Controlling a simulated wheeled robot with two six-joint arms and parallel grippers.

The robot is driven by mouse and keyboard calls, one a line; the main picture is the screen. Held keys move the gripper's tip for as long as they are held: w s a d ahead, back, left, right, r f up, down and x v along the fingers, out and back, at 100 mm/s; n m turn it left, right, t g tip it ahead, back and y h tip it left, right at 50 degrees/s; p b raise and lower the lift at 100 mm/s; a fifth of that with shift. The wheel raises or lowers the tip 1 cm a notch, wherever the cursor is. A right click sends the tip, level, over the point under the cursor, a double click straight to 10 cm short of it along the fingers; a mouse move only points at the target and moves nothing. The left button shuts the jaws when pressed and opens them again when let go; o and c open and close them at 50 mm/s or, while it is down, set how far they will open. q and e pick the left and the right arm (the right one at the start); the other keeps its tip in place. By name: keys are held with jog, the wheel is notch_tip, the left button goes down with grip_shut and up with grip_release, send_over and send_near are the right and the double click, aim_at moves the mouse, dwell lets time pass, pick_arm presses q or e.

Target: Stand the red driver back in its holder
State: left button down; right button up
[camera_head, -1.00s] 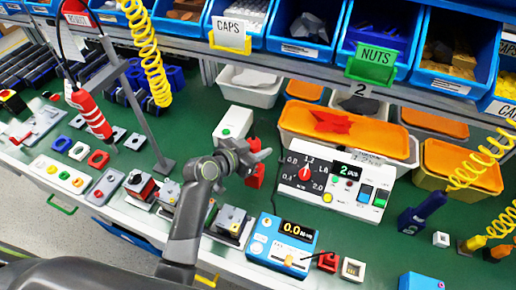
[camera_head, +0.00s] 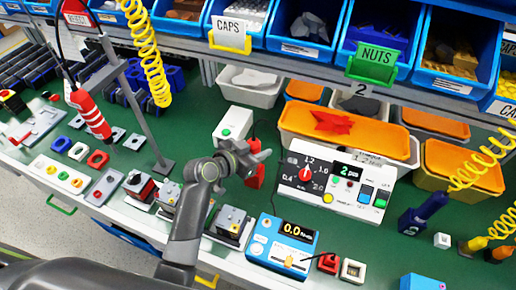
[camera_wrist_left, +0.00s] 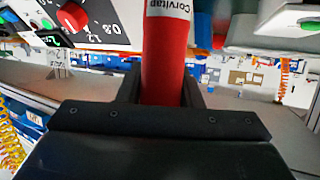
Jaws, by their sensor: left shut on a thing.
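My left gripper (camera_head: 262,157) is above the green bench, left of the white dial panel (camera_head: 330,190). It is shut on the red driver; the red barrel with a white label band (camera_wrist_left: 165,60) stands between its fingers in the left wrist view. In the head view a little red (camera_head: 257,144) shows at the fingers, and a red part (camera_head: 256,177) shows just under them. I cannot tell whether that lower part is the driver or its holder, nor whether the driver's tip is seated. My right gripper is not in view.
A white box with a green button (camera_head: 233,122) stands just behind the gripper. A blue meter (camera_head: 281,246) is in front. A blue driver (camera_head: 433,204) stands in a blue holder (camera_head: 411,221) at the right. A red-and-white tool (camera_head: 91,112) hangs at the left.

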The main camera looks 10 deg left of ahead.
pick_arm(q)
jog(key=shift+f, duration=0.1)
jog(key=c, duration=0.9)
grip_release()
jog(key=shift+f, duration=0.1)
jog(key=shift+s, duration=0.1)
jog(key=shift+b+v, duration=1.15)
jog(key=shift+v, duration=7.5)
